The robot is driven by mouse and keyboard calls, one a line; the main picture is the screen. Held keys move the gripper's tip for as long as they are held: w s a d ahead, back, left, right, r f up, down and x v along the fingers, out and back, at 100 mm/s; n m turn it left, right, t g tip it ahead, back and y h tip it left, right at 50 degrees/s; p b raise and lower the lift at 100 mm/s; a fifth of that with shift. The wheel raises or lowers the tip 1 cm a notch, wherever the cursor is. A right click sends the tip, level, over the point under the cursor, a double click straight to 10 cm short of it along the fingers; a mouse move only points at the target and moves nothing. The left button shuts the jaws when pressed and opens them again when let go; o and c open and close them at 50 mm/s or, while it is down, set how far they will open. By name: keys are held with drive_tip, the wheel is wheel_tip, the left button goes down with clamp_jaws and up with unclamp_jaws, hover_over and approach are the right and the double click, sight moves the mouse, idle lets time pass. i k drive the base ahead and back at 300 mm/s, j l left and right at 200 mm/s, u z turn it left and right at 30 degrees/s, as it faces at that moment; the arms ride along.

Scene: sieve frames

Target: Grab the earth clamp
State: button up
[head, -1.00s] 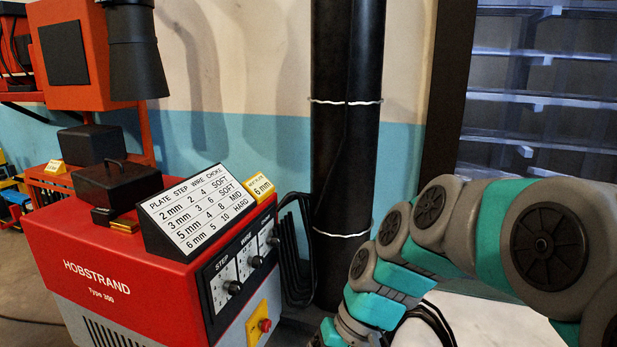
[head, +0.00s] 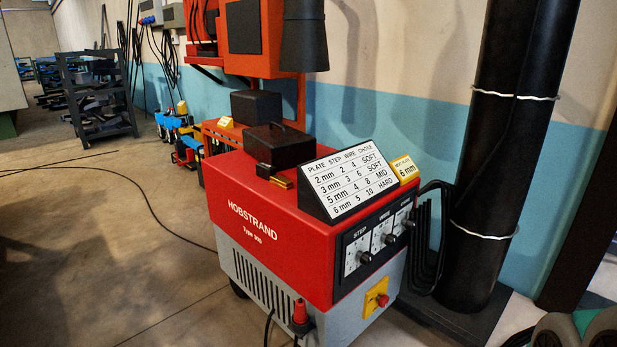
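I cannot pick out an earth clamp for sure in the head view. The red welding machine (head: 265,215), marked HOBSTRAND, stands in the middle. A red-topped connector (head: 300,312) with a dark cable sits low on its front. Black cable loops (head: 428,240) hang at its right side. My gripper is not in view. Only a bit of my arm shows at the bottom right corner.
A sloped chart (head: 350,180) and a yellow 6 mm tag (head: 405,169) are on the machine. A thick black pipe (head: 510,130) stands on its right. A dark rack (head: 97,95) is far left. A cable (head: 160,215) crosses the mostly clear floor (head: 80,260).

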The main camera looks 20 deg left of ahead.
sight(267, 172)
drive_tip(key=k+j+u, duration=0.1)
drive_tip(key=u, duration=0.9)
